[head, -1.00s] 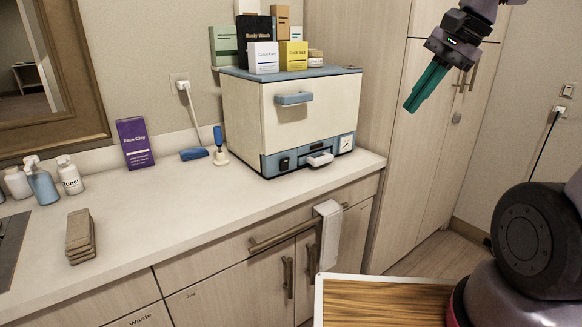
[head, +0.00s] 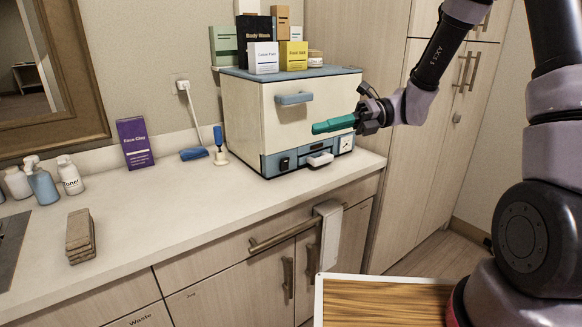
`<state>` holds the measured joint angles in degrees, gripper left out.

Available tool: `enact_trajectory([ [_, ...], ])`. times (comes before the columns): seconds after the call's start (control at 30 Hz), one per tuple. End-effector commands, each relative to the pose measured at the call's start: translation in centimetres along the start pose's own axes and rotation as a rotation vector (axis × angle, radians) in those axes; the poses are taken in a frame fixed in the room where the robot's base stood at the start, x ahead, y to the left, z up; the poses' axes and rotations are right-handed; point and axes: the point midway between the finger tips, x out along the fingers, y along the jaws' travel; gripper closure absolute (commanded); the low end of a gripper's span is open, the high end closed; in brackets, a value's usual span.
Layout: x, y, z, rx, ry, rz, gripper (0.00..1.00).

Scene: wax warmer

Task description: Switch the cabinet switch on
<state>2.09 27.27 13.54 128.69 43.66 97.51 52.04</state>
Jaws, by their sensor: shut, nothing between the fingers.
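The cabinet (head: 245,115) is a cream and blue wax warmer box on the counter, with a blue handle (head: 294,98) on its closed front. A dark switch (head: 285,163) sits at the lower left of its blue front panel; its position is too small to tell. My gripper (head: 316,128), with teal fingers, is shut and empty. It points left in front of the right part of the cabinet front, above the panel and up and to the right of the switch. It appears apart from the cabinet, though the depth is hard to judge.
A pale drawer or knob (head: 320,159) juts from the panel, beside a white dial (head: 346,143). Several boxes stand on the cabinet top. A blue-handled tool (head: 219,142) stands left of the cabinet. The counter (head: 190,220) in front is clear.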

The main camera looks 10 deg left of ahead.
Motion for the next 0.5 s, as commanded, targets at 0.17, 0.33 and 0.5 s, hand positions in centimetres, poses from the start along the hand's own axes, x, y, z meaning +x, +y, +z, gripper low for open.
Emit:
enact_trajectory([
  [0.17, 1.2, -3.8, 1.8, 0.329, -0.177, 0.159, 1.00],
  [0.33, 1.6, -8.1, 3.1, 0.637, -0.341, 0.319, 1.00],
  [0.5, 1.5, -13.2, 3.6, 0.938, -0.505, 0.495, 1.00],
])
